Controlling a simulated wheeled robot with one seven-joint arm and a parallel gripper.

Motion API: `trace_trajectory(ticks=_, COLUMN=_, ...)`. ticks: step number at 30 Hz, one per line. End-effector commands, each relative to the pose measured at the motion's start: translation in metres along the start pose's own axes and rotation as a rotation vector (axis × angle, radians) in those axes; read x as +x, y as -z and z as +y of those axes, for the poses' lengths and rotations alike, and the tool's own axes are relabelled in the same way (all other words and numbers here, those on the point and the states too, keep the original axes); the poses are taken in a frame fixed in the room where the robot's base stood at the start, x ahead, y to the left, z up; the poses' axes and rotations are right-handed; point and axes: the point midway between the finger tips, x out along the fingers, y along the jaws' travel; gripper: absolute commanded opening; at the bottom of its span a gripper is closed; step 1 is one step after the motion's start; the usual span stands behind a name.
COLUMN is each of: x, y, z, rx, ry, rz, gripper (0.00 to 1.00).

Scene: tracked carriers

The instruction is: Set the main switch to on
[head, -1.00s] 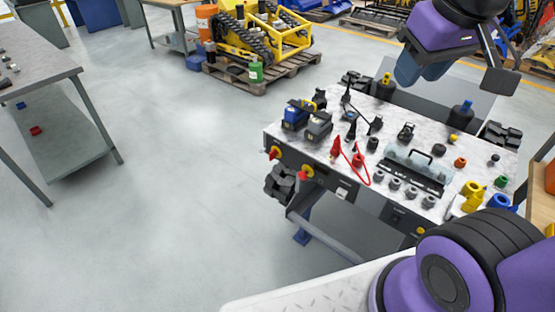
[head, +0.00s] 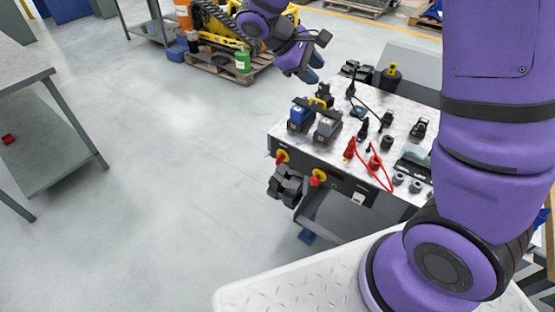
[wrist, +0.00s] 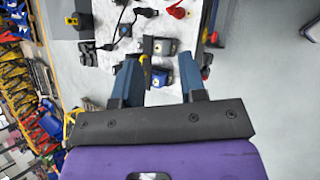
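A red and yellow switch also shows at the bench edge in the wrist view (wrist: 213,38). My gripper (head: 312,72) is above and behind the bench's left back corner, apart from both switches. In the wrist view my gripper (wrist: 160,80) has its blue fingers spread with nothing held between them.
The workbench (head: 403,112) carries a blue battery (head: 299,117), a grey battery (head: 326,128), red clamps with a cable (head: 375,163) and several small parts. Black blocks (head: 286,186) hang at its left front. Floor to the left is clear. A tracked carrier stands on a pallet behind.

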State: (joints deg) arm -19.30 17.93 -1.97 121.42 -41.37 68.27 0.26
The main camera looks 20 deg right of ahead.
Motion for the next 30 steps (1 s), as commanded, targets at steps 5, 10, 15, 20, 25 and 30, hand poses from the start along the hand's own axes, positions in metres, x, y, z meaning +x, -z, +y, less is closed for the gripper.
trace_trajectory(ticks=5, x=0.022, y=0.059, z=-0.011, rx=-0.147, ry=-0.118, rz=-0.106, gripper=0.38)
trace_trajectory(ticks=10, x=0.044, y=0.114, z=-0.027, rx=-0.281, ry=-0.24, rz=-0.195, gripper=0.38)
trace_trajectory(ticks=15, x=0.07, y=0.166, z=-0.051, rx=-0.415, ry=-0.37, rz=-0.276, gripper=0.38)
trace_trajectory(ticks=20, x=0.098, y=0.213, z=-0.08, rx=-0.539, ry=-0.499, rz=-0.345, gripper=0.38)
trace_trajectory(ticks=25, x=0.132, y=0.259, z=-0.118, rx=-0.67, ry=-0.644, rz=-0.407, gripper=0.38)
trace_trajectory(ticks=30, x=0.169, y=0.297, z=-0.16, rx=-0.794, ry=-0.788, rz=-0.457, gripper=0.38)
